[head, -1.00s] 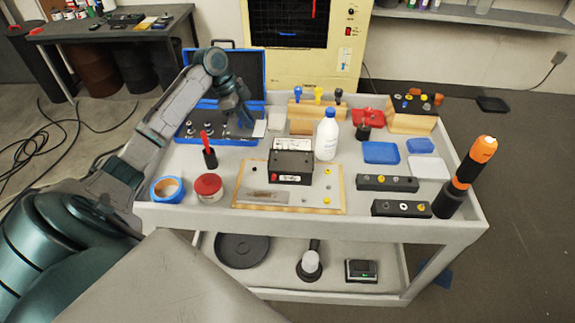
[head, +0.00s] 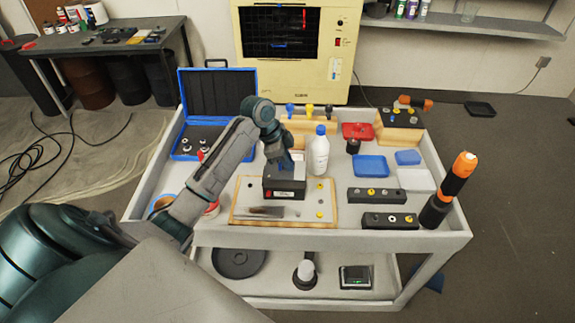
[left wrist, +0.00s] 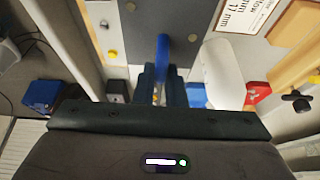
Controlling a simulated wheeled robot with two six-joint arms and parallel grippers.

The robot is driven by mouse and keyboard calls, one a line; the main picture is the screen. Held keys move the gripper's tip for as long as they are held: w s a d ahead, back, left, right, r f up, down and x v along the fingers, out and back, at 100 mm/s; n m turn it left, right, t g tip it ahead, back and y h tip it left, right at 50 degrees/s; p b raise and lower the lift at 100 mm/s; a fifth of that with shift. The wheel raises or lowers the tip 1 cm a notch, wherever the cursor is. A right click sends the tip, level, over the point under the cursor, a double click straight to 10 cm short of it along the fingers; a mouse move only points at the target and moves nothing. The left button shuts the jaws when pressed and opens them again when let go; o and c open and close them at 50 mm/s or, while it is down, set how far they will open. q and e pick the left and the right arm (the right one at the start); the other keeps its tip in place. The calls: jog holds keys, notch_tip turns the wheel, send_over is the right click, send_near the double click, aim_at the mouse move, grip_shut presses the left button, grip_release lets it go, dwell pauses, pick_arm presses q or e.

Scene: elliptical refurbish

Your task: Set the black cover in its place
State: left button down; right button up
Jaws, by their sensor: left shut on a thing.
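My left gripper (head: 284,166) is over the black box (head: 283,194) on the wooden board. In the left wrist view, the left gripper (left wrist: 163,85) is shut on an upright blue tab. A flat dark panel, which looks like the black cover (left wrist: 143,76), spreads behind the tab. In the head view, the gripper and wrist hide part of the top of the box. I cannot tell whether the cover touches the box or is just above it. My right gripper is not in view.
A white bottle (head: 318,155) stands close beside the box, at its right rear. The tool holder (head: 310,132) is behind. Two black blocks with knobs (head: 376,196) lie to the right. An open blue case (head: 215,100) is at the left rear.

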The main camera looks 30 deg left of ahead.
pick_arm(q)
notch_tip(320, 180, down, 2)
jog(key=shift+f+p, duration=0.15)
jog(key=shift+p, duration=0.4)
jog(key=shift+a+f, duration=0.1)
jog(key=shift+f, duration=0.25)
jog(key=c, duration=1.9)
grip_release()
jog(key=shift+s, duration=0.1)
jog(key=shift+c, duration=0.2)
jog(key=o, duration=0.4)
jog(key=shift+o, duration=0.2)
jog(key=shift+f, duration=0.1)
jog(key=shift+a+r, duration=0.1)
jog(key=shift+r, duration=0.3)
jog(key=b+v, duration=0.3)
jog(key=v, duration=0.8)
jog(key=shift+r+b, duration=0.2)
jog(key=shift+b, duration=0.15)
